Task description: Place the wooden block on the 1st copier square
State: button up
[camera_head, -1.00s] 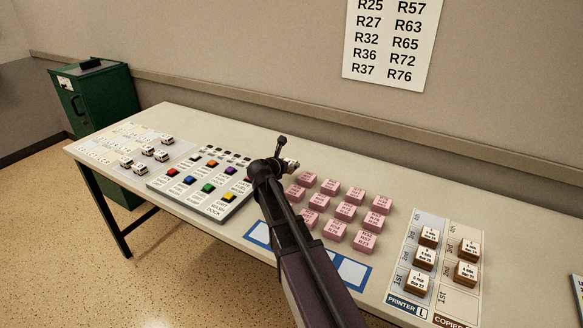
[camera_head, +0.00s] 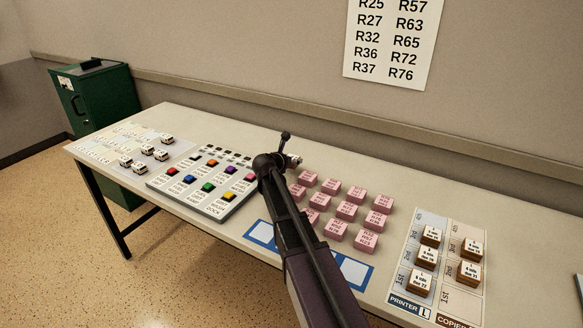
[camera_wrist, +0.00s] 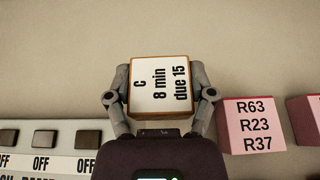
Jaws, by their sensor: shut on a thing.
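My gripper (camera_wrist: 160,92) is shut on a wooden block (camera_wrist: 160,83) with a white label reading "C 8 min due 15", its fingers on the left and right sides. The copier column (camera_head: 453,322) is on the right mat at the table's right. Its 1st square (camera_head: 461,300) is bare. Two labelled wooden blocks stand farther up that column, a nearer one (camera_head: 470,273) and a farther one (camera_head: 472,249).
The printer column (camera_head: 396,293) beside it carries three labelled blocks. Pink blocks (camera_head: 346,211) stand in rows between my arm and the mats. A board with coloured buttons (camera_head: 214,204) lies left of my arm. Toy vehicles (camera_head: 147,150) stand farther left.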

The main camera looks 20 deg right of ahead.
jog(key=shift+f+b, duration=0.95)
jog(key=shift+f, duration=0.35)
jog(key=shift+f, duration=0.15)
jog(key=o, duration=1.1)
jog(key=shift+r, duration=0.25)
jog(key=p+v, duration=0.4)
jog(key=v, duration=0.6)
jog(key=shift+s+a+r, duration=0.1)
jog(key=shift+s+r, duration=0.05)
jog(key=shift+p+v, duration=0.3)
jog(key=shift+v, duration=0.5)
